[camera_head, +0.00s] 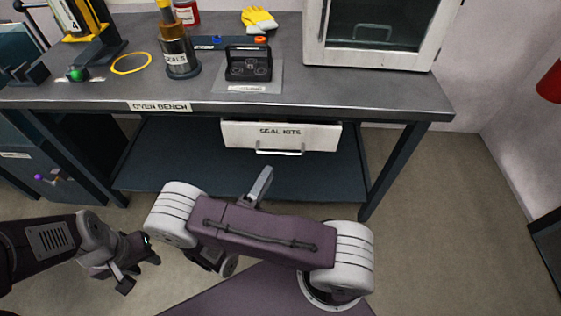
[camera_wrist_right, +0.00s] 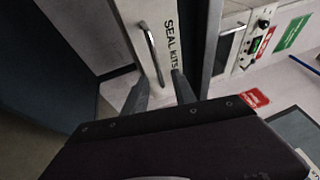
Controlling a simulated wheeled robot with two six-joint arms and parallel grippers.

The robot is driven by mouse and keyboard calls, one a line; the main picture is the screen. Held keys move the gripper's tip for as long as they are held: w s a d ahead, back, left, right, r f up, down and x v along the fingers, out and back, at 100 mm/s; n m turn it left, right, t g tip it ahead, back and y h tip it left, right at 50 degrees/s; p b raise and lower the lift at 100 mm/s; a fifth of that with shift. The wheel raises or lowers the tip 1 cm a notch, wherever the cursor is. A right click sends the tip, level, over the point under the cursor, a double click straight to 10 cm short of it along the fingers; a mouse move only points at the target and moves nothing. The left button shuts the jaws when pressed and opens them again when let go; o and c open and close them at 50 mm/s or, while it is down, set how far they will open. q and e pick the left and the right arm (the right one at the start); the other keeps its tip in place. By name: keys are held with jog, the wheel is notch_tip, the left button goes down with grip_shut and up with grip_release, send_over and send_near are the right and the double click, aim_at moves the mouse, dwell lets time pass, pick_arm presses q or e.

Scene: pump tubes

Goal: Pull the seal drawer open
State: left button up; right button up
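The seal drawer (camera_head: 240,134), a white front marked SEAL KITS, hangs under the bench top and looks closed. Its bar handle (camera_head: 279,152) runs along the lower front. In the right wrist view the drawer front (camera_wrist_right: 128,18) stands sideways, with the handle (camera_wrist_right: 151,54) just ahead of the fingers. My right gripper (camera_head: 262,184) is in front of and below the handle in the head view. In the wrist view its fingers (camera_wrist_right: 158,88) are apart, with nothing between them, and the handle lies beyond the tips. My left gripper (camera_head: 140,271) is low at the left, empty, fingers apart.
The oven bench (camera_head: 320,96) has legs and a lower shelf (camera_head: 190,160) around the drawer. On top stand a seals canister (camera_head: 177,58), a black rack (camera_head: 249,66), yellow gloves (camera_head: 258,20) and a white oven cabinet (camera_head: 378,55). The floor in front is clear.

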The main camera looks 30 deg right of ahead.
aim_at(280, 154)
jog(key=b+x, duration=0.1)
jog(key=x, duration=0.2)
jog(key=b+x, duration=0.1)
jog(key=x, duration=0.2)
jog(key=b+x, duration=0.1)
jog(key=x, duration=0.2)
jog(key=shift+f, duration=0.35)
grip_shut()
dwell(1.0)
